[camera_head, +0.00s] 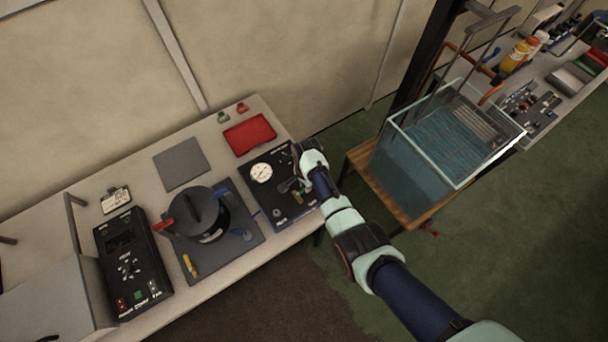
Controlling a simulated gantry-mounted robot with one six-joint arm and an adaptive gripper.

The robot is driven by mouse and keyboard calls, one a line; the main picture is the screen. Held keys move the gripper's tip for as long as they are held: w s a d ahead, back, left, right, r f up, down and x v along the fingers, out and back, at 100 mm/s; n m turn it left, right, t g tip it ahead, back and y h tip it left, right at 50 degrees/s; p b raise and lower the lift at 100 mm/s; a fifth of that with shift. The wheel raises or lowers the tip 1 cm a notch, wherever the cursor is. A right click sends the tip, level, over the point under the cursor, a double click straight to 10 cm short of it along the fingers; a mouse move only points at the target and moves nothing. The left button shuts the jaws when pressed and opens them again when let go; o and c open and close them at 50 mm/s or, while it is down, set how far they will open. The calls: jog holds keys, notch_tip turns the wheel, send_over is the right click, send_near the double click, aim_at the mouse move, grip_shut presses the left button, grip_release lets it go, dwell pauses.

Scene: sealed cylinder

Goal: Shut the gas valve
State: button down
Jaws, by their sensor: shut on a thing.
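A dark panel (258,198) with a round white gauge (261,172) lies on the bench near its right end. My gripper (288,187) reaches down over the right part of this panel, just right of the gauge. It is shut on a small part there, which looks like the gas valve's handle. The fingers and wrist hide most of it, so how far it is turned cannot be told. A small brass-coloured fitting (298,197) shows beside the fingers. A dark cylindrical vessel (199,214) with a red part on its left stands on a grey mat (238,255), left of the panel.
A black control box (131,262) with buttons stands farther left. A glass water tank (440,140) stands on a wooden stand to the right, near my arm. A yellow tool lies on the mat.

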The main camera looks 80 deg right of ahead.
jog(key=shift+s+a+m+p, duration=0.15)
jog(key=shift+s+m+p, duration=0.15)
jog(key=shift+m, duration=0.5)
jog(key=c, duration=1.1)
grip_release()
jog(key=shift+c, duration=0.2)
jog(key=shift+r, duration=0.1)
notch_tip(320, 180, up, 12)
